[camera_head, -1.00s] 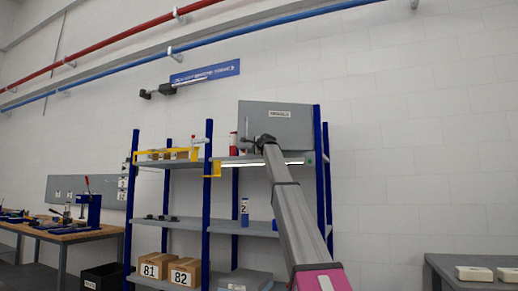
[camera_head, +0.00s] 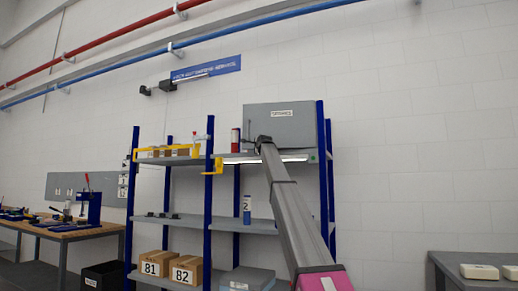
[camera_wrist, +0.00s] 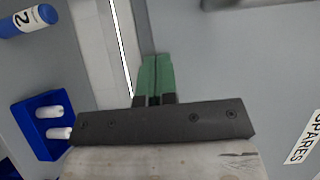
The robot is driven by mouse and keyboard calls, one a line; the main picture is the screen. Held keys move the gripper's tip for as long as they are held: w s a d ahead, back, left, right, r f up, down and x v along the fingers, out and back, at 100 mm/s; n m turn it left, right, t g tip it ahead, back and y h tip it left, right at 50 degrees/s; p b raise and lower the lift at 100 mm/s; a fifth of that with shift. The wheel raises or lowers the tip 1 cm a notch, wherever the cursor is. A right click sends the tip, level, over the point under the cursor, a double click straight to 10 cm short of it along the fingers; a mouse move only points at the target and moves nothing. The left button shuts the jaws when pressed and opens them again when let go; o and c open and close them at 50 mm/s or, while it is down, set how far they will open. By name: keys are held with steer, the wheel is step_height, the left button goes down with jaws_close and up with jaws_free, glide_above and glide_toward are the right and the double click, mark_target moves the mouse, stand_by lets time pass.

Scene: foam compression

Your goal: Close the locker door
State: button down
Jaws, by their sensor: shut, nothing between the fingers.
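The grey locker stands at the right end of the upper shelf in the head view. Its door (camera_head: 300,131) is a grey panel with a white label reading SPARES; the panel faces me, and I cannot tell whether a gap is left at its edge. The label also shows at the right of the wrist view (camera_wrist: 304,138), on a grey surface. My gripper (camera_wrist: 154,75) has green fingertips held together with nothing between them. In the head view my gripper (camera_head: 263,141) is at the door's lower left, hiding that corner. Contact with the door cannot be told.
The blue-post shelf (camera_head: 209,190) holds a red cylinder (camera_head: 235,140), a blue bottle (camera_head: 247,210) and cartons 81 (camera_head: 152,263) and 82 (camera_head: 186,270). A lit strip (camera_head: 285,160) runs under the upper shelf. Workbenches stand left (camera_head: 70,234) and right (camera_head: 440,258).

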steer(key=shift+w+d, duration=0.25)
steer(key=shift+w, duration=0.8)
steer(key=shift+w+d, duration=0.25)
steer(key=shift+w, duration=0.75)
steer(key=shift+s, duration=0.15)
